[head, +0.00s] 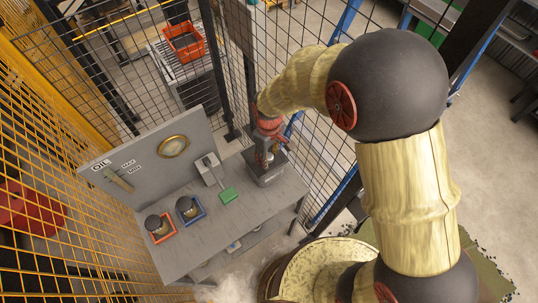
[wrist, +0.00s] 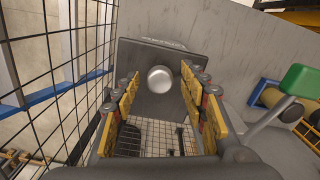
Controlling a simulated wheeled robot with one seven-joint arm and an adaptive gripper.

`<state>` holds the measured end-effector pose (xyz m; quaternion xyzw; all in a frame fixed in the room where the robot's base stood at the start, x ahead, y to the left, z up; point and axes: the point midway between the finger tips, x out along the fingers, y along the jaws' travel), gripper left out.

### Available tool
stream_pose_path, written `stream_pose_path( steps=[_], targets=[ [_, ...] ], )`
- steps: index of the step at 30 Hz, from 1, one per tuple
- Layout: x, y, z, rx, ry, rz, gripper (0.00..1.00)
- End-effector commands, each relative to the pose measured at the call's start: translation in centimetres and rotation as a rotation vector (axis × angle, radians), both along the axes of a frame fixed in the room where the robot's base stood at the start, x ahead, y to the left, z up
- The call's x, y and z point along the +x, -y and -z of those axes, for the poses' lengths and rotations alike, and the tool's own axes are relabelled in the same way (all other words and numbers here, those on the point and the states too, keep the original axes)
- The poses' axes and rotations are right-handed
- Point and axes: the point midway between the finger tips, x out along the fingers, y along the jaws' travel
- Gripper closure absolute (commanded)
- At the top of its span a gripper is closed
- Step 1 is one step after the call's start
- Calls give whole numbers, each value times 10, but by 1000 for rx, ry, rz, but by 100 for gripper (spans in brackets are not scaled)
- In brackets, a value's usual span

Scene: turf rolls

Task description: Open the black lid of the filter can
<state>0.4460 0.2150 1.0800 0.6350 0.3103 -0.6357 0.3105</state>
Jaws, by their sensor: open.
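The filter can (head: 268,180) is a grey box at the right end of the bench, beneath my gripper (head: 268,153). In the wrist view its lid (wrist: 140,55) is a dark square plate with faint lettering on one edge and a round silver knob (wrist: 159,79) in the middle. My gripper (wrist: 160,82) is open, with its yellow fingers on either side of the knob. I see a gap between each finger and the knob. I cannot tell the height of the fingertips over the lid. The lid looks flat, but its hinge is not clear.
A wire fence (wrist: 62,110) runs close beside the can. On the grey bench (head: 215,232) are a lever box (head: 208,170) with a green end (head: 229,195), and two dark-topped cups in orange (head: 163,236) and blue (head: 193,215) trays. An upright OIL board (head: 140,150) stands behind.

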Motion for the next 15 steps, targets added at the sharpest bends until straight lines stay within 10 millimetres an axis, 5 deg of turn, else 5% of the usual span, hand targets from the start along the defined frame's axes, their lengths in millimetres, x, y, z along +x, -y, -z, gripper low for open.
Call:
stream_pose_path(
  steps=[11, 15],
  targets=[
    [0, 0, 7, 1, 1, 0, 57],
    [0, 0, 7, 1, 1, 1, 65]
  ],
)
